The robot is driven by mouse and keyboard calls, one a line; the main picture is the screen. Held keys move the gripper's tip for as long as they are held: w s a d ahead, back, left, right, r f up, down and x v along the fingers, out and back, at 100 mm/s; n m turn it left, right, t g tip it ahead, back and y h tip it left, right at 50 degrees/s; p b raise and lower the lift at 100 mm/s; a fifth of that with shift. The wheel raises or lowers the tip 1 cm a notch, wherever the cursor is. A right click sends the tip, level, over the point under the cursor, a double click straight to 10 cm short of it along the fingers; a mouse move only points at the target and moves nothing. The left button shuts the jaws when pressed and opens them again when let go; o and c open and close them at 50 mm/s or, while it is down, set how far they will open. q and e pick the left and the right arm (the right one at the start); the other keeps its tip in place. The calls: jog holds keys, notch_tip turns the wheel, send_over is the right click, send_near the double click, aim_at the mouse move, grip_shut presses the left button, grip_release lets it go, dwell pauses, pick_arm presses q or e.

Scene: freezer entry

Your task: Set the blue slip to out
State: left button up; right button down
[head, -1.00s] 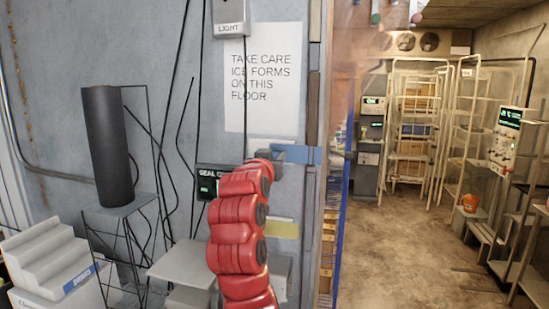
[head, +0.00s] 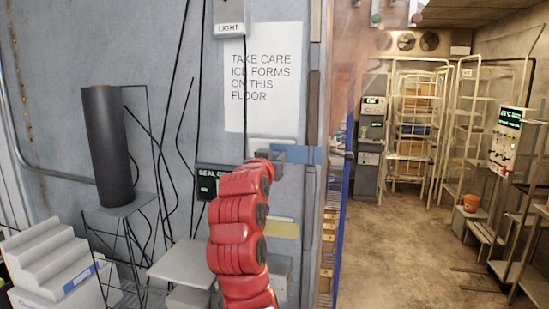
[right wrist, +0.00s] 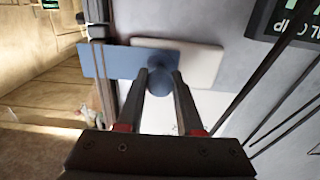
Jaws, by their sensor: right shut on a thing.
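The blue slip (head: 309,155) is a flat plate on the wall by the doorway post, below the paper sign. In the right wrist view, which is turned over, the blue slip (right wrist: 112,64) lies partly over a cream plate (right wrist: 200,62) and reaches toward the doorway. A round blue knob (right wrist: 160,68) stands out from it. My right gripper (right wrist: 162,77) has its two fingers on either side of this knob and is shut on it. In the head view my right gripper (head: 284,153) is small beyond the red arm. My left gripper is not in view.
A yellow slip (head: 284,229) sits lower on the same wall, with a grey box (head: 280,272) below it. A dark seal display (head: 208,185) is left of my arm. The doorway at right opens onto a clear floor (head: 400,250) with shelves around it.

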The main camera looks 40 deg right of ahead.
jog(key=w+a+b, duration=0.1)
jog(key=w+a, duration=0.3)
jog(key=shift+w, duration=0.2)
jog(key=shift+d+r, duration=0.1)
jog(key=shift+r, duration=0.05)
jog(key=c, duration=0.9)
grip_release()
jog(key=shift+c, duration=0.2)
jog(key=o, duration=0.4)
jog(key=shift+w, duration=0.1)
